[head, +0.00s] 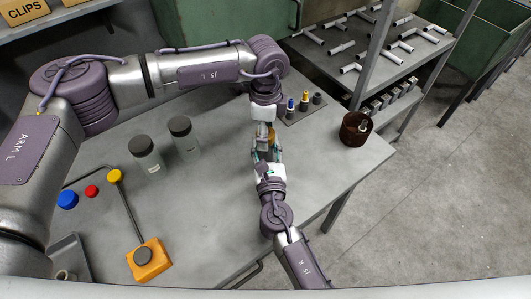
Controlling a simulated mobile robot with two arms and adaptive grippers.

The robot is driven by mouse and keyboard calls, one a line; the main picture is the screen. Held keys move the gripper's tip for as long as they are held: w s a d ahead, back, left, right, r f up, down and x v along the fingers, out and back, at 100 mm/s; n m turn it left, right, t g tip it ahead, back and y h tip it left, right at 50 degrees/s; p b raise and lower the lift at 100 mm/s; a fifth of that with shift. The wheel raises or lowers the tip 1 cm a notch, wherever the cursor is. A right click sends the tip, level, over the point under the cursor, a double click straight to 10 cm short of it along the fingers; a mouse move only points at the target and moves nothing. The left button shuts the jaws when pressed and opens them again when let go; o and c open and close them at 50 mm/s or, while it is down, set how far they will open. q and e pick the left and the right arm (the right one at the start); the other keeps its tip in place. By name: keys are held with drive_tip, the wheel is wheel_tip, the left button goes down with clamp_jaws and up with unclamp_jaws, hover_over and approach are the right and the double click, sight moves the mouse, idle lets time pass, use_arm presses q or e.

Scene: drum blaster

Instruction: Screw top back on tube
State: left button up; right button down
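My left gripper (263,122) points down from above and meets my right gripper (267,148), which comes up from below, over the right part of the table. A small amber-orange piece (271,135) shows between them; it may be part of the tube or its top, but the fingers hide most of it. I cannot tell which gripper touches it or how far either is closed.
Two clear jars with dark lids (146,156) (184,137) stand left of the grippers. A brown cup (355,129) stands near the table's right edge. An orange block (149,262) and blue, red and yellow knobs lie at left. A shelf (352,88) with metal fittings adjoins at the back right.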

use_arm(q)
drive_tip(key=c, duration=1.2)
drive_tip(key=m, duration=1.9)
drive_tip(key=shift+m, duration=0.4)
drive_tip(key=m, duration=0.8)
drive_tip(key=shift+m, duration=0.3)
drive_tip(key=m, duration=0.6)
drive_tip(key=shift+f+m, duration=0.1)
drive_tip(key=shift+m, duration=0.2)
drive_tip(key=m, duration=0.6)
drive_tip(key=shift+m, duration=0.3)
drive_tip(key=m, duration=0.6)
drive_tip(key=shift+m, duration=0.3)
drive_tip(key=m, duration=0.5)
drive_tip(key=shift+m, duration=0.3)
drive_tip(key=o, duration=1.3)
